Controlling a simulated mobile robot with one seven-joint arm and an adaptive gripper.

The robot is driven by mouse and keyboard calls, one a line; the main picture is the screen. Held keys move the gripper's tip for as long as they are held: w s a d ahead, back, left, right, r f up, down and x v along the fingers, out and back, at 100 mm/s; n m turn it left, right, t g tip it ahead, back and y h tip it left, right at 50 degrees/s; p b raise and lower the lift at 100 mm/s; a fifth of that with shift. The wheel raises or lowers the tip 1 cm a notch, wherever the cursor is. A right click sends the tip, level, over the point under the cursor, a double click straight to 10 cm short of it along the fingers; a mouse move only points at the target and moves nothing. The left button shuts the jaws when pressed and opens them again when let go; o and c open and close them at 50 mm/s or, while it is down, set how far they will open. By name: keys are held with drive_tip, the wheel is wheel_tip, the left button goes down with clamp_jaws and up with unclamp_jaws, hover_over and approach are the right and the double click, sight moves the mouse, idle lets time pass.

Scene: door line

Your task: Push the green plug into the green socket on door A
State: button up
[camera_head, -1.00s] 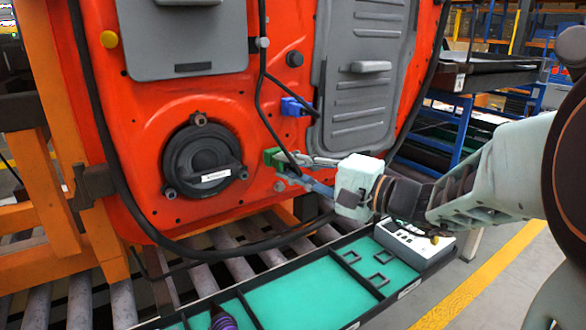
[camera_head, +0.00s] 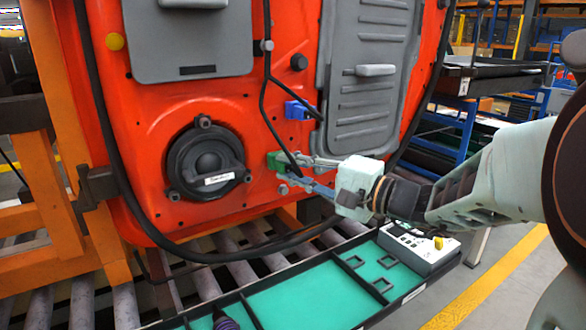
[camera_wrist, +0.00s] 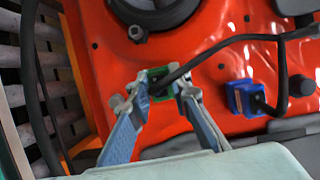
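The green plug and socket show as one small green block (camera_head: 276,161) on the orange door, right of the black round speaker. I cannot tell plug from socket there. In the wrist view the green block (camera_wrist: 156,78) lies between and just beyond my fingertips, and a black cable runs from it to the right. My gripper (camera_head: 291,171) is at the block from the right, its two fingers apart, one above and one below. In the wrist view my gripper (camera_wrist: 161,94) looks open, with a fingertip on each side of the block. Contact with the plug is unclear.
A blue connector (camera_head: 297,110) with a black cable sits above and right of the green block. A black cable (camera_head: 271,110) hangs down the door near my fingers. Below is a tray with a green floor (camera_head: 300,295) and a white box (camera_head: 420,245).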

drive_tip(key=o, duration=0.4)
drive_tip(key=v, duration=2.3)
drive_tip(key=shift+d, duration=0.1)
